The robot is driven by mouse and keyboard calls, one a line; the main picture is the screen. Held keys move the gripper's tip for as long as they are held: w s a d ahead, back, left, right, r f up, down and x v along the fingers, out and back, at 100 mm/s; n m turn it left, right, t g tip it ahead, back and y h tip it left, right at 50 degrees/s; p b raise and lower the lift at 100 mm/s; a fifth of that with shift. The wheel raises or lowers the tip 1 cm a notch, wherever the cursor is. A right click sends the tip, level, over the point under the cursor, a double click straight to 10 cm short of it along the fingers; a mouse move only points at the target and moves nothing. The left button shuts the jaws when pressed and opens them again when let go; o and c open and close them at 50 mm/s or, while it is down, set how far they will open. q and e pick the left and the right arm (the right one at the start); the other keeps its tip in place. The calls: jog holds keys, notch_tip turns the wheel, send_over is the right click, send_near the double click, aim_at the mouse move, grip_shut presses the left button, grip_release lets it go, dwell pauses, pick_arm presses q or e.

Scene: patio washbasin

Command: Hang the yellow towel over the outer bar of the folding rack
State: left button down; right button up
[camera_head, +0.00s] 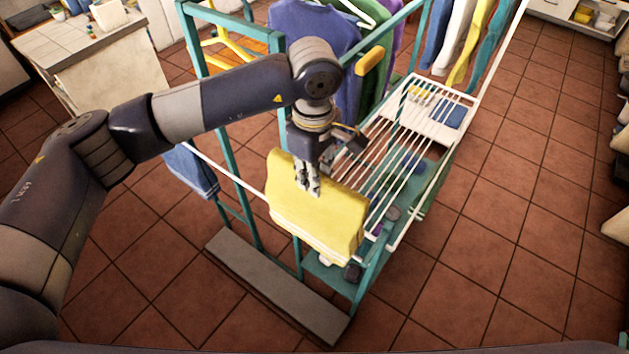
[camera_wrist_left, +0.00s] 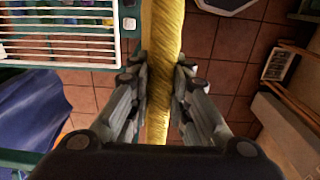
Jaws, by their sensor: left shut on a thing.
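The yellow towel (camera_head: 312,222) hangs folded at the near end of the folding rack in the head view, with a stripe near its lower edge. My left gripper (camera_head: 312,188) is shut on its upper part, pointing down. In the left wrist view the towel (camera_wrist_left: 162,75) runs as a strip between the two fingers (camera_wrist_left: 160,85). The folding rack (camera_head: 398,150) has white bars in a teal frame. The towel hides the outer bar, so I cannot tell whether it rests on it. My right gripper is not in view.
Garments on hangers, including a purple shirt (camera_head: 312,35), hang behind my left arm. Blue jeans (camera_head: 190,170) hang to the left of the towel. A white tray (camera_head: 432,110) lies on the far part of the rack. The tiled floor (camera_head: 500,230) to the right is clear.

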pick_arm(q)
notch_tip(320, 180, up, 4)
jog(key=shift+f+p, duration=0.25)
jog(key=shift+p, duration=0.2)
jog(key=shift+r, duration=1.3)
jog(key=s+a+b, duration=0.5)
jog(key=s+a, duration=0.5)
jog(key=s, duration=0.4)
jog(key=shift+r, duration=0.45)
jog(key=shift+w+f, duration=0.1)
